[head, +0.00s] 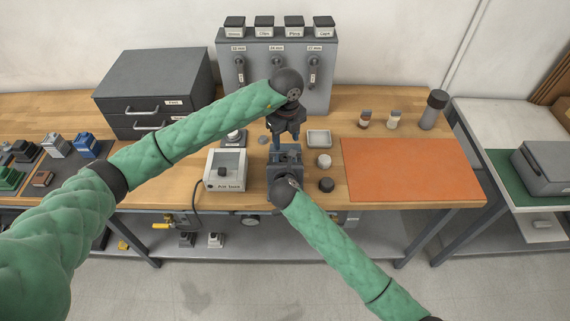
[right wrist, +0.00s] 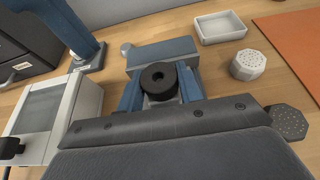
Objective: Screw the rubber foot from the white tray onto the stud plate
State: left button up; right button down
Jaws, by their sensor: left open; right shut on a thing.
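The black rubber foot (right wrist: 158,77), a short round piece with a hole in its top, sits between the blue fingers of my right gripper (right wrist: 159,86), which is shut on it. A blue-grey block (right wrist: 165,50) stands just beyond the foot; I cannot tell whether they touch. The stud plate cannot be made out. The white tray (right wrist: 219,28) looks empty; it also shows in the head view (head: 319,138). My left gripper (head: 286,138) is open, pointing down, just behind my right gripper in the head view.
A white-topped box (head: 226,170) stands left of my right gripper. A pale knob (head: 324,160) and a dark knob (head: 326,185) stand to its right. The orange mat (head: 410,168) is bare. A grey panel (head: 318,75) rises behind; a drawer cabinet (head: 155,80) is at back left.

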aim_at(285, 157)
pick_arm(q)
jog(key=n, duration=1.1)
jog(key=shift+a+f, duration=0.1)
jog(key=shift+a, duration=0.1)
jog(key=shift+f, duration=0.1)
jog(key=shift+f, duration=3.9)
jog(key=shift+c, duration=0.2)
jog(key=c, duration=1)
jog(key=o, duration=1.1)
jog(key=shift+r, duration=0.1)
jog(key=shift+r, duration=2.15)
